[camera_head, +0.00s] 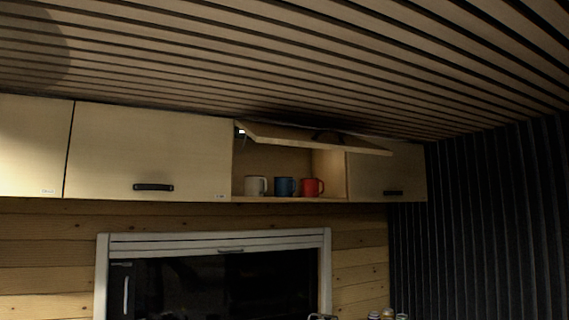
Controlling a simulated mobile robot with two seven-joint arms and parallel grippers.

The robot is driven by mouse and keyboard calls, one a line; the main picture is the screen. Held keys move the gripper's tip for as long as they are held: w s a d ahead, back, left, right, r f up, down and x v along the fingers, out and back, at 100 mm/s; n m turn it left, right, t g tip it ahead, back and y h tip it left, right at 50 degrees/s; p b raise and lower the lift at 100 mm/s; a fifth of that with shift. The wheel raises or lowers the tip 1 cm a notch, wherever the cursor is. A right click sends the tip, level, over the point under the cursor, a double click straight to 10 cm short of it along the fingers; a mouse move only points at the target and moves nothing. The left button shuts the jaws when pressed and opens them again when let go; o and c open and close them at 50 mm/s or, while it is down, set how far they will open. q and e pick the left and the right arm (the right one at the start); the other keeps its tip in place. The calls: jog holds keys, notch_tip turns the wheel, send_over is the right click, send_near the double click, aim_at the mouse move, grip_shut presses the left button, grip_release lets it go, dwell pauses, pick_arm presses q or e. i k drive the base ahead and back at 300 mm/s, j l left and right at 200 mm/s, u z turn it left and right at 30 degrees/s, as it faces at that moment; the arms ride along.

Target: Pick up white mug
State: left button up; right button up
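The white mug (254,186) stands upright on the shelf of an open overhead cabinet (290,199). It is the leftmost of three mugs. A blue mug (284,187) stands just to its right, and a red mug (311,187) stands right of that. The white mug's handle appears to be on its right side. Neither of my grippers is in view.
The cabinet's flap door (318,138) is raised above the mugs. Closed cabinets (150,150) flank the opening. A dark window (215,285) with a pale frame is below. Several small containers (382,315) show at the bottom edge. The slatted ceiling (280,60) is close above.

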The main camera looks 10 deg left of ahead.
aim_at(254, 186)
jog(key=i+j, duration=0.15)
jog(key=i, duration=0.55)
jog(key=i+u, duration=0.2)
jog(key=u, duration=0.9)
